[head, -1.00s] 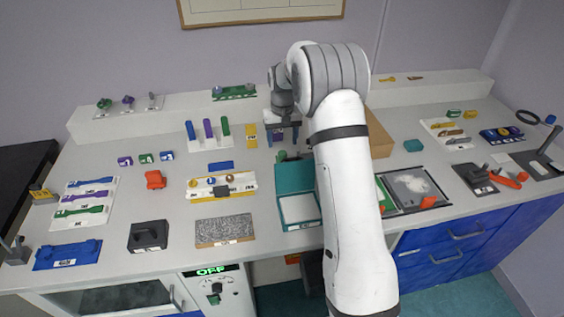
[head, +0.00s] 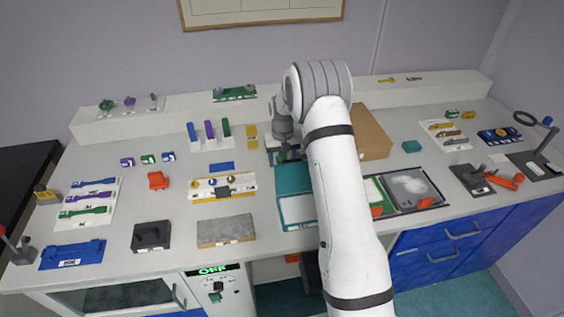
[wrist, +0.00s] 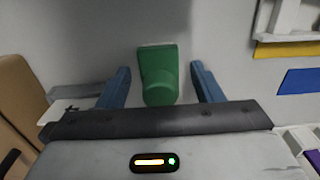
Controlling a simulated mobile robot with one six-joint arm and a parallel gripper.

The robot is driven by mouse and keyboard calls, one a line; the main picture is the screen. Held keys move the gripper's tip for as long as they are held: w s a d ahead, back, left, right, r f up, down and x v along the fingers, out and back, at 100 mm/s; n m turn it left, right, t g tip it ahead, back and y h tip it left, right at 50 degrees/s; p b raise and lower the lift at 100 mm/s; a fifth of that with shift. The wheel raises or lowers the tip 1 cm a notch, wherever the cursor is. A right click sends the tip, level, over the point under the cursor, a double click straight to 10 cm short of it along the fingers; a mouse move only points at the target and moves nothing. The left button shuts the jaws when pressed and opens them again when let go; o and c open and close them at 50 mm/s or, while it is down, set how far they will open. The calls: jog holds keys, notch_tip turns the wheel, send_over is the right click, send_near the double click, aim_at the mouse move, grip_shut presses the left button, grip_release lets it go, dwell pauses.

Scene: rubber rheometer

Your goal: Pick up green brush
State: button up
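A green object (wrist: 158,72), which looks like the green brush, shows in the wrist view between my two blue fingers. It has a wide flat part and a rounder near end. My gripper (wrist: 161,84) is open, with one finger on each side and a visible gap to both. In the head view my gripper (head: 286,157) is low over the bench behind the teal box, and only a little green shows there. The arm and fingers hide most of the object in that view.
The open teal box (head: 296,180) stands just in front of my gripper. A brown box (head: 372,135) is to the right. A yellow block (head: 251,134) and a rack with coloured upright pieces (head: 208,143) are to the left. A blue block (head: 222,168) lies nearby.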

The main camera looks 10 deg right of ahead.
aim_at(282, 154)
jog(key=c, duration=1.1)
notch_tip(282, 154, up, 10)
jog(key=shift+r+b, duration=0.1)
jog(key=shift+b, duration=0.9)
jog(key=o, duration=0.6)
jog(key=shift+c, duration=0.2)
jog(key=c, duration=0.3)
